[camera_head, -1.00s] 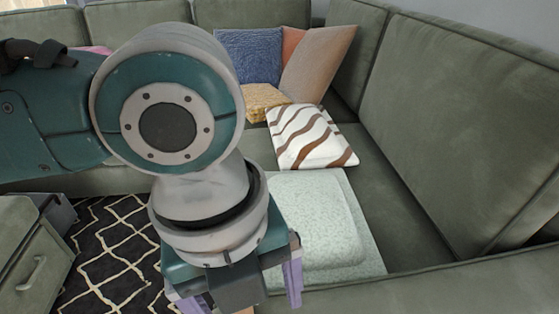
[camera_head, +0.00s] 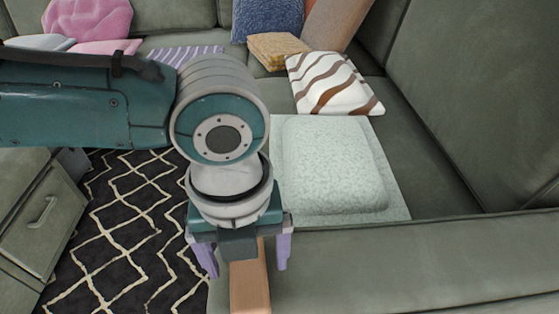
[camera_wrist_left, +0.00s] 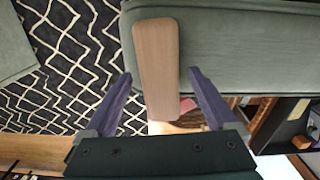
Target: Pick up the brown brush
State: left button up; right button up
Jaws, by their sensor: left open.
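The brown brush (camera_head: 249,288) shows as a long, flat wooden piece at the bottom of the head view, by the front end of the sofa's armrest. My left gripper (camera_head: 244,262) is over its far end and hides part of it. In the left wrist view, the brush (camera_wrist_left: 156,62) runs lengthwise between the open purple fingers of my left gripper (camera_wrist_left: 159,75), with a gap on both sides. No bristles show. I cannot tell how high the fingers are above it. My right gripper is not in view.
The green sofa armrest (camera_head: 420,265) runs along the lower right. A pale cushion (camera_head: 330,165) and a striped cushion (camera_head: 332,82) lie on the seat. A green drawer cabinet (camera_head: 38,225) stands at left beside a black patterned rug (camera_head: 120,235).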

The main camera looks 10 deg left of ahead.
pick_arm(q)
jog(key=shift+f, duration=0.25)
grip_shut()
dwell(0.6)
